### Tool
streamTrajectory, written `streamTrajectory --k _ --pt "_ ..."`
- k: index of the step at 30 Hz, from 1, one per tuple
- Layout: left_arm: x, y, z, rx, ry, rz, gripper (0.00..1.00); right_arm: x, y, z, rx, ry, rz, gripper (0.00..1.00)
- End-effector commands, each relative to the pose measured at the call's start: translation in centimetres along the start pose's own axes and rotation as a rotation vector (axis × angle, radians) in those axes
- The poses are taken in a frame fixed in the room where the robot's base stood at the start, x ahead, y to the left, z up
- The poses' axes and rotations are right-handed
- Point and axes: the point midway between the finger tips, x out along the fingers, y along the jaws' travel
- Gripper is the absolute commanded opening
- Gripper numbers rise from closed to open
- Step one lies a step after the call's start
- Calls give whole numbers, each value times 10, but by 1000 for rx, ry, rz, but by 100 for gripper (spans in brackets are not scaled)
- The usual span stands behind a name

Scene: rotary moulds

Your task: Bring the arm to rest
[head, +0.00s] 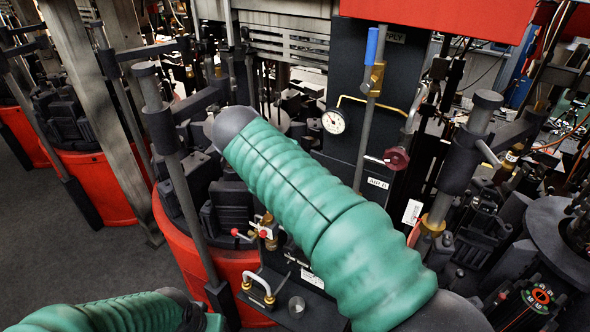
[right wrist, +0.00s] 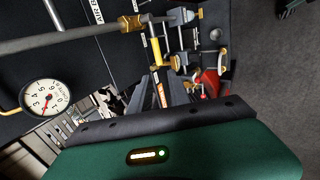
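My right arm (head: 300,190), in a ribbed green sleeve, reaches from the lower right up to the middle of the head view. Its dark rounded end is in front of the machine. No right gripper fingers show in the head view. My left arm (head: 110,315) shows only as a green sleeve at the lower left edge of the head view. My left gripper is out of view.
Red round machine bases with dark moulds (head: 228,205) stand left and centre. A pressure gauge (head: 333,122) and dark red knob (head: 396,158) sit on the black panel behind my right arm. Grey posts (head: 178,185) rise nearby. Grey floor (head: 40,220) is clear at the left.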

Motion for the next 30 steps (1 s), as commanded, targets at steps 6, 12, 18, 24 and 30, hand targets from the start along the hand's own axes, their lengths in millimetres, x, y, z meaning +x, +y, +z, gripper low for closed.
streamTrajectory --k 6,12,18,24,30 --pt "13 0 3 0 0 0 0 29 -10 12 30 -4 -30 22" --pt "65 0 16 0 0 0 0 155 -76 88 262 -7 -202 22" --pt "118 0 28 0 -1 0 0 259 -186 191 667 -29 -363 22" --pt "146 0 35 0 0 0 0 301 -272 262 1005 -73 -414 22" --pt "146 0 34 0 0 0 0 303 -288 275 1081 -86 -416 22"
